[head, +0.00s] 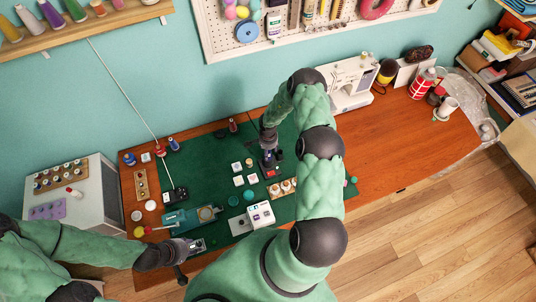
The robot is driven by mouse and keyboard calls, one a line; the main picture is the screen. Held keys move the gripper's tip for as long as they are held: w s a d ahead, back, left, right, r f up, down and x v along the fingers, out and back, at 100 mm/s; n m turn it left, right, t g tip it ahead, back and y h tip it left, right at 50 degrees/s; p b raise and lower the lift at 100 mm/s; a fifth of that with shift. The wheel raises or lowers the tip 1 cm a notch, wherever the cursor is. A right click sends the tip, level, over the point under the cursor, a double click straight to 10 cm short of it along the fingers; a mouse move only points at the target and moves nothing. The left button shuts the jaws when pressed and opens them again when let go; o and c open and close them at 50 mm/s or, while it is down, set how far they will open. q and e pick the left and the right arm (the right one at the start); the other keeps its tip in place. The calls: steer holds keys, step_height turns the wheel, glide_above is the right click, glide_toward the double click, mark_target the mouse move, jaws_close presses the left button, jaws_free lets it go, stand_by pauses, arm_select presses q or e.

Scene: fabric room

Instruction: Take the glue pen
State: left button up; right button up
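I cannot tell for sure which small item is the glue pen. A thin red-and-yellow tool (150,231) lies at the front left of the green cutting mat (215,165). A red-and-white pen-like item (74,192) lies on the white cabinet at the left. My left gripper (200,245) is low at the mat's front edge, just in front of a teal device (182,219); its finger opening is too small to read. My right gripper (270,168) points down over the back middle of the mat, close to small dark and red items; its fingers are partly hidden.
Several small spools, tiles and boxes crowd the mat, with a white box (260,215) near the front. A white sewing machine (352,85) stands at the back. The wooden table (420,135) is clear on the right. A pegboard (222,25) hangs on the wall.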

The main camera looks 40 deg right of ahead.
jaws_close()
